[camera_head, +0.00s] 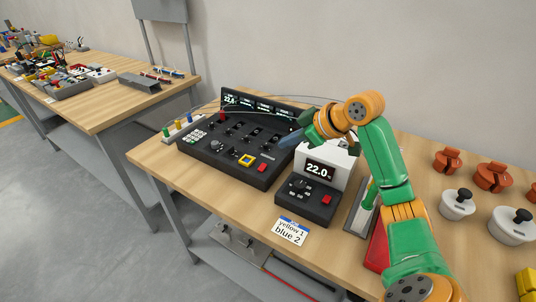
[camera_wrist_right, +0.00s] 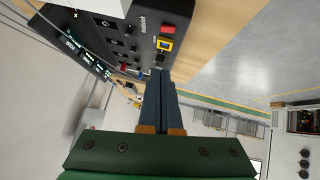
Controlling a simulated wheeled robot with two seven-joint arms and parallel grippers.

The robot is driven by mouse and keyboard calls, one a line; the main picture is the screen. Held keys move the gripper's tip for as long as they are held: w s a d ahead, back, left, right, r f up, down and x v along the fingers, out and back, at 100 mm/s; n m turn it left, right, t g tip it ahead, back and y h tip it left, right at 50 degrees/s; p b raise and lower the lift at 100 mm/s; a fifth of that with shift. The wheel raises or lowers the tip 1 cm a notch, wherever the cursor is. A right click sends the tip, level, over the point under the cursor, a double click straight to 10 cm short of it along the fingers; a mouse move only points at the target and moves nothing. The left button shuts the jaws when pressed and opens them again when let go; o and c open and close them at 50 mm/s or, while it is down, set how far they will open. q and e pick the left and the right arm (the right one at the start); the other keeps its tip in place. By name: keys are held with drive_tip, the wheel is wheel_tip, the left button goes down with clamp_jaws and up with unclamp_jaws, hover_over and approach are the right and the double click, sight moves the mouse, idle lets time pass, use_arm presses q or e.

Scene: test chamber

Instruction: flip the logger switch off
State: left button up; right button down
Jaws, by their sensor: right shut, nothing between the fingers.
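A black control console (camera_head: 220,153) with small lit displays, rows of switches, a keypad and a yellow-framed control (camera_head: 246,160) stands on the table. It also shows in the right wrist view (camera_wrist_right: 143,45). I cannot tell which of its switches is the logger switch. My right gripper (camera_head: 291,139) is shut and empty, its dark blue fingers at the console's right side. In the right wrist view its fingertips (camera_wrist_right: 160,72) are close to a small dark control near the yellow-framed one (camera_wrist_right: 165,44); contact cannot be told. My left gripper is not in view.
A white and black unit (camera_head: 307,199) reading 22.0 stands just right of the console, below my right arm. A card (camera_head: 291,231) lies at the table's front edge. White pots (camera_head: 457,205) and orange pieces (camera_head: 447,160) stand at the right. A second table (camera_head: 110,100) is at the left.

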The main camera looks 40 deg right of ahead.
drive_tip(key=s+a, duration=0.1)
drive_tip(key=p, duration=0.3)
hover_over(262, 167)
drive_tip(key=s, duration=0.2)
wheel_tip(262, 167, down, 6)
drive_tip(key=shift+f, duration=0.15)
drive_tip(key=f, duration=0.3)
drive_tip(key=shift+w+d+f, duration=0.25)
drive_tip(key=shift+d+f, duration=0.1)
drive_tip(key=shift+f, duration=0.05)
drive_tip(key=shift+d+f, duration=0.2)
drive_tip(key=shift+f, duration=0.2)
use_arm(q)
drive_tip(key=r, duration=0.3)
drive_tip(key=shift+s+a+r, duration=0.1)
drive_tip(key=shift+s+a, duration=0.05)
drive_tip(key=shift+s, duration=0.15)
use_arm(e)
drive_tip(key=shift+a, duration=0.1)
